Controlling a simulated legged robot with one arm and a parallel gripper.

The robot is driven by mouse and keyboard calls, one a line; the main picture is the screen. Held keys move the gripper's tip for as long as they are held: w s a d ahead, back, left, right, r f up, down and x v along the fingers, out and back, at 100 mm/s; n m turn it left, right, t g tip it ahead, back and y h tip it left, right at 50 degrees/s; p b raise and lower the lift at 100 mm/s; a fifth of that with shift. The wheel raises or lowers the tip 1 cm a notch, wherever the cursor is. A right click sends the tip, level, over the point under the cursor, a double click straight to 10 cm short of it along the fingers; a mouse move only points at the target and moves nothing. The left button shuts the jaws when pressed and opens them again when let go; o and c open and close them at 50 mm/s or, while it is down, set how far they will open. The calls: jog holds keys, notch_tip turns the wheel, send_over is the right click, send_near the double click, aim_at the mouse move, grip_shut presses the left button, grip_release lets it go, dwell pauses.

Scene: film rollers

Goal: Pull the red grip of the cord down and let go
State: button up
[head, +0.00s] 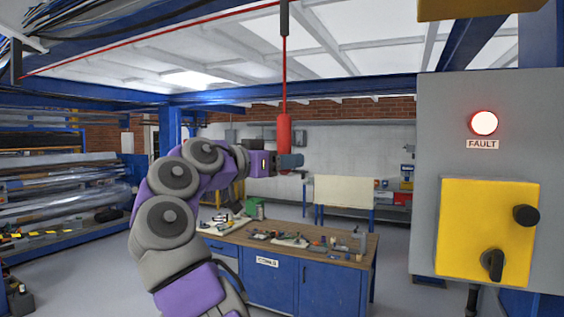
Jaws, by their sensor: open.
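The red grip (284,131) hangs upright at the end of a thin red cord (284,75) near the picture's middle. The cord comes down from a dark fitting (284,18) at the top. My gripper (291,161) is at the grip's lower end and overlaps it in the picture. It is open. Part of the grip's bottom is hidden behind the gripper, and I cannot tell whether they touch.
A grey panel (430,200) with a lit FAULT lamp (484,123) and a yellow switch box (487,232) stands close on the right. A blue workbench (325,290) with tools is beyond my arm. Racks of film rolls (65,200) line the left. Floor shows between.

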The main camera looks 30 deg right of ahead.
jog(key=p+v, duration=0.2)
jog(key=v, duration=1.5)
jog(key=shift+p, duration=0.4)
jog(key=shift+f, duration=0.15)
